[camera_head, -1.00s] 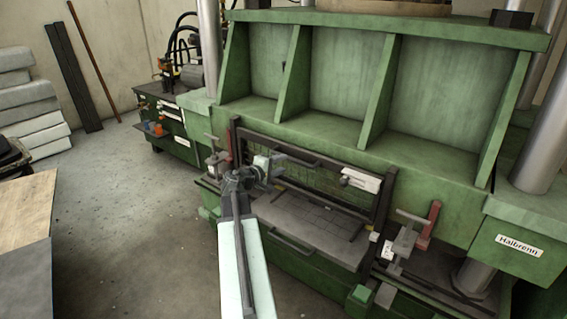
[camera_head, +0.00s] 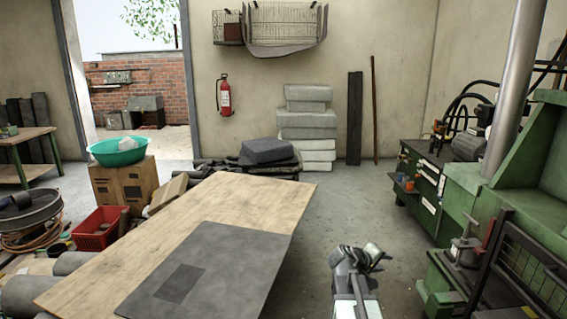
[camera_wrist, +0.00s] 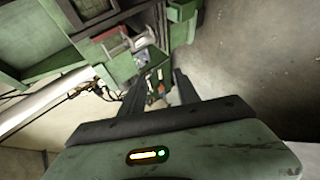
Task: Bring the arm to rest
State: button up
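My gripper (camera_head: 360,258) is at the bottom right of centre in the head view, at the end of my pale arm. It is over the grey concrete floor, in the gap between the wooden table and the green machine. In the wrist view its two dark fingers (camera_wrist: 159,84) stand apart with nothing between them, and the green machine shows beyond. It appears to touch nothing.
A wooden table (camera_head: 250,203) with a dark sheet (camera_head: 225,250) fills the lower left. The green machine (camera_head: 455,205) stands at the right. Grey blocks (camera_head: 306,120) are stacked by the back wall. Concrete floor (camera_head: 345,195) is clear between table and machine.

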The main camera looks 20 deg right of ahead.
jog(key=w+a+f+y, duration=0.1)
jog(key=a+f+y, duration=0.1)
jog(key=a, duration=0.6)
jog(key=w+a+f+y, duration=0.1)
jog(key=a+f, duration=0.2)
jog(key=a, duration=0.4)
jog(key=s+a+f+g+y, duration=0.2)
jog(key=s+a+f+y, duration=0.1)
jog(key=a, duration=0.8)
jog(key=s+a+f+m+g+y, duration=0.1)
jog(key=s+a+y, duration=0.4)
jog(key=a, duration=0.7)
notch_tip(320, 180, down, 2)
jog(key=s+g, duration=0.1)
jog(key=s, duration=0.1)
jog(key=shift+s+f, duration=0.2)
jog(key=shift+s, duration=0.15)
jog(key=shift+d, duration=0.15)
